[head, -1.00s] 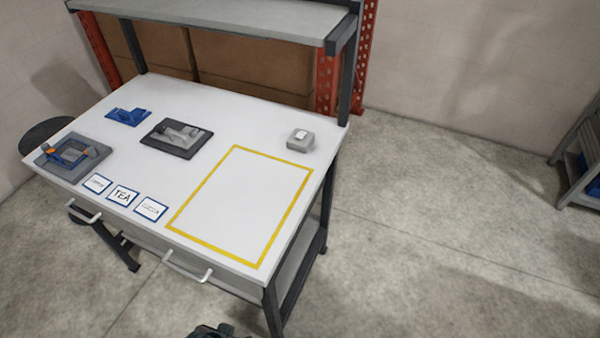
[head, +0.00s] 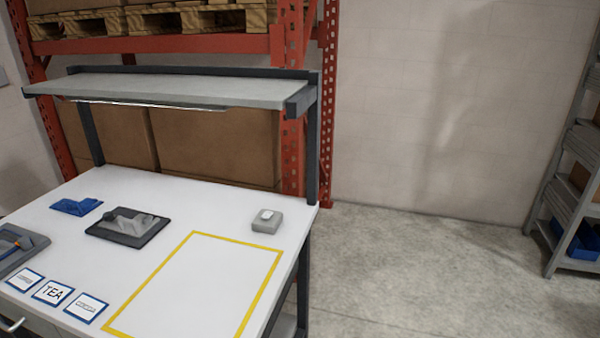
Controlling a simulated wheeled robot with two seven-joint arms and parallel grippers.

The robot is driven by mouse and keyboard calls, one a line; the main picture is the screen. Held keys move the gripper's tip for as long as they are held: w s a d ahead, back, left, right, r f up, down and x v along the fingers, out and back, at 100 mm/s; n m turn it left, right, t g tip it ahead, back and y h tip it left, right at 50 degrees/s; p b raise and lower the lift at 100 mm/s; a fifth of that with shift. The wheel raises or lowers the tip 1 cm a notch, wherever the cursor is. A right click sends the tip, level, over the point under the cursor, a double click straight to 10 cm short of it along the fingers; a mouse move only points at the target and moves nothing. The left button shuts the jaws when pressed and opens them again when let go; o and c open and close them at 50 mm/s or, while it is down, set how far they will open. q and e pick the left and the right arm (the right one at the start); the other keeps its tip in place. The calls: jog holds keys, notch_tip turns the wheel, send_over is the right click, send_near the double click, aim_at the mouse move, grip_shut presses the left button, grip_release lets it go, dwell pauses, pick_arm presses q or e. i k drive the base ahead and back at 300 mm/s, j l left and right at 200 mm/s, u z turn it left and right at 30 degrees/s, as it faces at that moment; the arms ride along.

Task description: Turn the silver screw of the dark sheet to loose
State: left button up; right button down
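On the white table, a dark sheet (head: 116,229) lies flat left of centre. A silver screw cannot be made out at this size. Neither of my grippers shows in the head view now.
A blue part (head: 76,206) lies behind left, and a grey tray-like fixture (head: 22,248) is cut by the left edge. A grey box (head: 267,221) stands right, behind a yellow outlined empty area (head: 190,285). A shelf (head: 180,89) overhangs the back.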

aim_at(148, 219)
jog(key=u, duration=0.95)
